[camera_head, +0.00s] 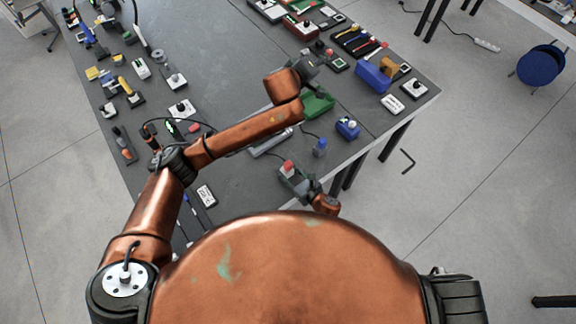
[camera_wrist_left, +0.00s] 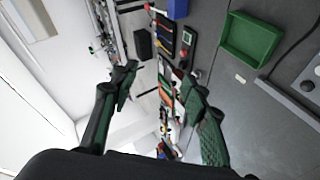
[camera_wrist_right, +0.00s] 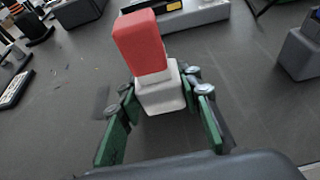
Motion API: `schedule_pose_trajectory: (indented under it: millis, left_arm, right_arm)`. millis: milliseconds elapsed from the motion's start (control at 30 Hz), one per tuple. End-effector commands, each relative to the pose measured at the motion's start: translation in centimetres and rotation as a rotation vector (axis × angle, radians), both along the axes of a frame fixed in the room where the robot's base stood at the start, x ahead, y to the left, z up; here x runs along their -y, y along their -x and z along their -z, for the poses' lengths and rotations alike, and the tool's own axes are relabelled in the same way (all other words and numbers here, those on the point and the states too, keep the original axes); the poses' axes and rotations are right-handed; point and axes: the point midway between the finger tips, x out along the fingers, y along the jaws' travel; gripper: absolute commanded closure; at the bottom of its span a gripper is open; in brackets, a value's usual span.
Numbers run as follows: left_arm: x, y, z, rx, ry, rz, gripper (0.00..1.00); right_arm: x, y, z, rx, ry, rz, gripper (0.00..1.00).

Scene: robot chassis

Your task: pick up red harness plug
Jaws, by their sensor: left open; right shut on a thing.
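The red harness plug (camera_wrist_right: 142,48) has a red block top on a white base. In the right wrist view its base sits between the green fingers of my right gripper (camera_wrist_right: 160,88), which is shut on it. In the head view the plug (camera_head: 287,166) shows as a small red block at my right gripper (camera_head: 296,180), near the table's front edge. My left gripper (camera_head: 306,70) is over the table farther back, partly hidden by its own wrist. In the left wrist view my left gripper (camera_wrist_left: 155,75) has its fingers wide apart with nothing between them.
A green tray (camera_head: 318,104) lies near the left wrist; it also shows in the left wrist view (camera_wrist_left: 252,38). A blue-capped part (camera_head: 320,147) and a blue connector (camera_head: 348,128) stand near the right gripper. Several parts and tools line the dark table (camera_head: 205,50), whose middle is mostly clear.

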Motion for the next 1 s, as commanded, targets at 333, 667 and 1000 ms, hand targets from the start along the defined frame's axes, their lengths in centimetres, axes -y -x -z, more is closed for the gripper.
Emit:
schedule_pose_trajectory:
  millis: [333,667,1000]
  left_arm:
    - [-5.8,12.4,14.1,-0.679,-0.286,-0.103,0.58]
    - [-9.5,20.1,16.9,-0.94,-0.496,-0.083,0.58]
    - [-9.8,20.4,22.1,-0.951,-0.507,-0.084,0.58]
  right_arm:
    - [0.0,0.0,0.0,0.0,0.0,0.0,0.92]
    - [0.0,0.0,0.0,0.0,0.0,0.0,0.92]
    - [0.0,0.0,0.0,0.0,0.0,0.0,0.92]
